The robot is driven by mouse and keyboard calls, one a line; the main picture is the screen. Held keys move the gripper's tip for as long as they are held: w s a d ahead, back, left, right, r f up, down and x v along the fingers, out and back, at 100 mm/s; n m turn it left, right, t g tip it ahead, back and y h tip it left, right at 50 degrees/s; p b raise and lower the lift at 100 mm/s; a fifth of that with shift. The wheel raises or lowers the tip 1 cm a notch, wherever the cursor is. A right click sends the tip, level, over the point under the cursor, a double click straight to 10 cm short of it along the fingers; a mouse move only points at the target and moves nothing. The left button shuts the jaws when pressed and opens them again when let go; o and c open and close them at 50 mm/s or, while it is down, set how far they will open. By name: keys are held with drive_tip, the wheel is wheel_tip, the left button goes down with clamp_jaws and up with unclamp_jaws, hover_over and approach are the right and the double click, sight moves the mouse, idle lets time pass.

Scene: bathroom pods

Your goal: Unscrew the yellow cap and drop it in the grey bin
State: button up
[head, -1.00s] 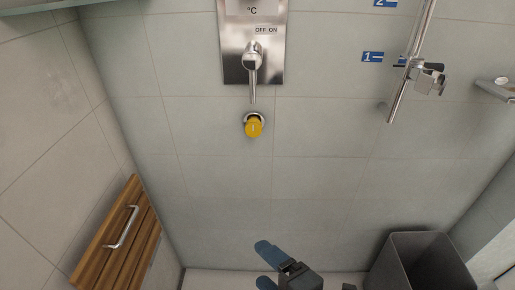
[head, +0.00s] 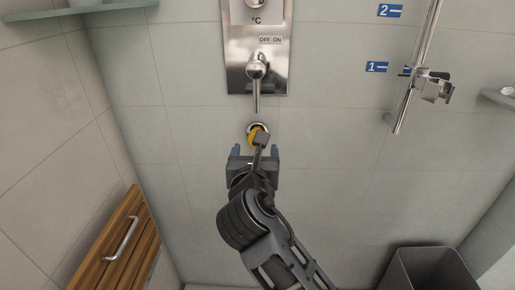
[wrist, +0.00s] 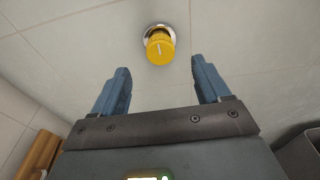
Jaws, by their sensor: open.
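The yellow cap (head: 253,136) sits on a round chrome fitting (head: 264,128) on the tiled wall, below the shower control plate. In the head view my arm partly covers the cap. In the wrist view the cap (wrist: 160,48) shows whole, with a pale line on its face, ahead of the fingers and between their directions. My gripper (head: 255,150) is open and empty, its blue fingers (wrist: 161,82) spread wide and apart from the cap. The grey bin (head: 428,268) stands on the floor at the lower right; its inside is mostly out of view.
A metal control plate with a lever (head: 256,85) hangs right above the cap. A chrome rail with a holder (head: 432,86) is at the upper right. A folded wooden seat (head: 112,240) is at the left. The wall between cap and bin is clear.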

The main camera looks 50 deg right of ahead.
drive_tip(key=x, duration=0.7)
drive_tip(key=shift+w+d, duration=0.2)
drive_tip(key=shift+d, duration=0.05)
drive_tip(key=shift+c, duration=0.2)
drive_tip(key=c, duration=1.1)
drive_tip(key=shift+r, duration=0.1)
drive_tip(key=shift+n+p, duration=0.8)
drive_tip(key=shift+p, duration=1)
drive_tip(key=shift+n+g+h+p, duration=0.3)
drive_tip(key=shift+n+p, duration=0.3)
drive_tip(key=shift+p, duration=0.55)
drive_tip(key=shift+n+p, duration=0.3)
drive_tip(key=shift+p, duration=0.35)
drive_tip(key=shift+n+g+h+p, duration=0.3)
drive_tip(key=shift+n+p, duration=0.9)
drive_tip(key=shift+p, duration=0.95)
drive_tip(key=shift+p, duration=0.4)
